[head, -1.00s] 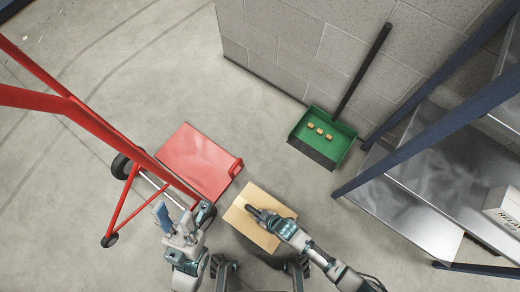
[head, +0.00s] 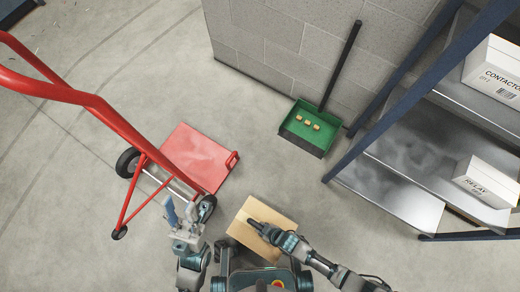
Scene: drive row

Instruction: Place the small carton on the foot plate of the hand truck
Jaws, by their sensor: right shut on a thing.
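The small carton (head: 270,217) is a tan cardboard box in front of my body, at the lower middle of the head view. My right gripper (head: 255,224) reaches over its top and is shut on it; the fingertips are partly hidden by the hand. The red hand truck (head: 120,125) stands at the left. Its red foot plate (head: 199,155) lies flat on the floor, up and left of the carton, and is bare. My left gripper (head: 181,212) is beside the hand truck's near wheel, apart from the carton; its fingers appear spread and empty.
A green dustpan (head: 311,127) with several small tan pieces stands by the block wall (head: 290,45). A metal shelf rack (head: 400,195) with blue posts fills the right side, holding a RELAY box (head: 487,181) and a CONTACTOR box (head: 495,72). Floor between plate and dustpan is clear.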

